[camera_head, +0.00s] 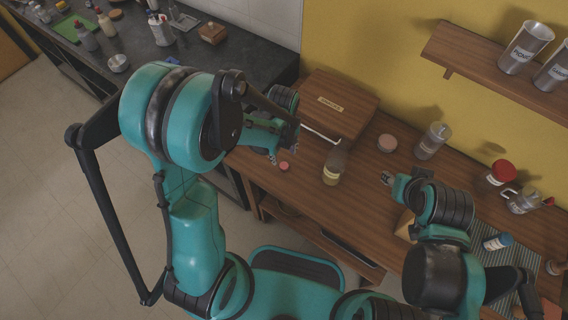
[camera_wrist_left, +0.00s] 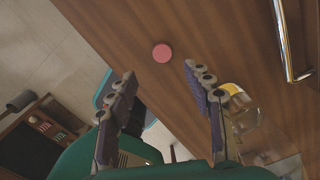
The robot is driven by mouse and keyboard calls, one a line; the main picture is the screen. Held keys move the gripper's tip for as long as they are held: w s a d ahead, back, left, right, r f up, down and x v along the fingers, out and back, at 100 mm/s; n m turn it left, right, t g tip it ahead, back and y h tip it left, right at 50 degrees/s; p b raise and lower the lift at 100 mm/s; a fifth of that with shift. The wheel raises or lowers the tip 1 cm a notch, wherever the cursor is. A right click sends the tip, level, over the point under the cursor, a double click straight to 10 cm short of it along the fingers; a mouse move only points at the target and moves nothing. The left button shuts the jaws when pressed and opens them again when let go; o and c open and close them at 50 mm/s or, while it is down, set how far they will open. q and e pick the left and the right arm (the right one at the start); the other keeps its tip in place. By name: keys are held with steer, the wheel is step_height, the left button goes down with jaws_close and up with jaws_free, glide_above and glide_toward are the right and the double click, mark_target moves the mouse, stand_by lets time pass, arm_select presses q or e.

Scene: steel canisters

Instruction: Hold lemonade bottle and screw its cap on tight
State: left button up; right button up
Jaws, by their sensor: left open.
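The lemonade bottle (camera_head: 333,168) is a clear container with a yellowish label, upright on the wooden counter. It also shows in the left wrist view (camera_wrist_left: 241,112), partly behind a finger. A small pink-red cap (camera_head: 284,166) lies on the counter left of the bottle, near its front edge; in the left wrist view the cap (camera_wrist_left: 162,53) lies just beyond the fingertips. My left gripper (camera_wrist_left: 159,73) is open and empty, its fingers spread on either side below the cap. My right gripper (camera_head: 386,178) is right of the bottle, apart from it; its jaws are too small to judge.
A wooden box (camera_head: 338,104) with a metal handle stands behind the bottle. A pink round item (camera_head: 387,143) and a steel canister (camera_head: 432,140) stand right of it. A red-lidded jar (camera_head: 499,174) is further right. Steel cups (camera_head: 524,48) stand on the shelf above.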

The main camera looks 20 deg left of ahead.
mark_target(284, 165)
arm_select(q)
steer(key=shift+f, duration=0.1)
steer(key=shift+f+b, duration=0.6)
steer(key=shift+f, duration=0.7)
steer(key=f+b, duration=0.2)
steer(key=f, duration=0.1)
steer(key=f+b, duration=0.1)
steer(key=f, duration=0.1)
steer(key=shift+w+f, duration=0.15)
steer(key=shift+w, duration=0.2)
steer(key=c, duration=0.8)
